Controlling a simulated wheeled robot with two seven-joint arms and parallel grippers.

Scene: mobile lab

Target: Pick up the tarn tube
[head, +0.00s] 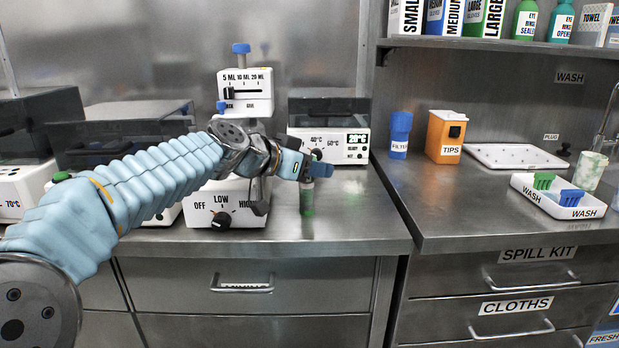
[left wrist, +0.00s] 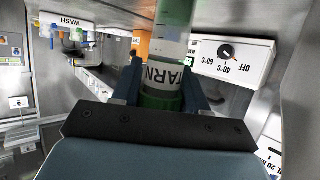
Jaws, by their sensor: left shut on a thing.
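The tarn tube is a clear tube with a white label reading TARN (left wrist: 160,75) and green parts, seen up close in the left wrist view. In the head view the tube (head: 307,200) hangs or stands upright below my gripper, over the steel counter, with green at its lower end. My left gripper (head: 312,170) is shut on the tube; in the left wrist view its two fingers (left wrist: 162,90) lie on either side of it. I cannot tell whether the tube's lower end touches the counter. My right gripper is not in view.
A white mixer with an OFF-LOW-HIGH dial (head: 222,215) stands left of the tube. A heater block (head: 340,146) is behind it. The counter (head: 360,220) right of the tube is clear. Farther right are a blue filter bottle (head: 400,130), an orange tips box (head: 446,130) and a wash tray (head: 540,200).

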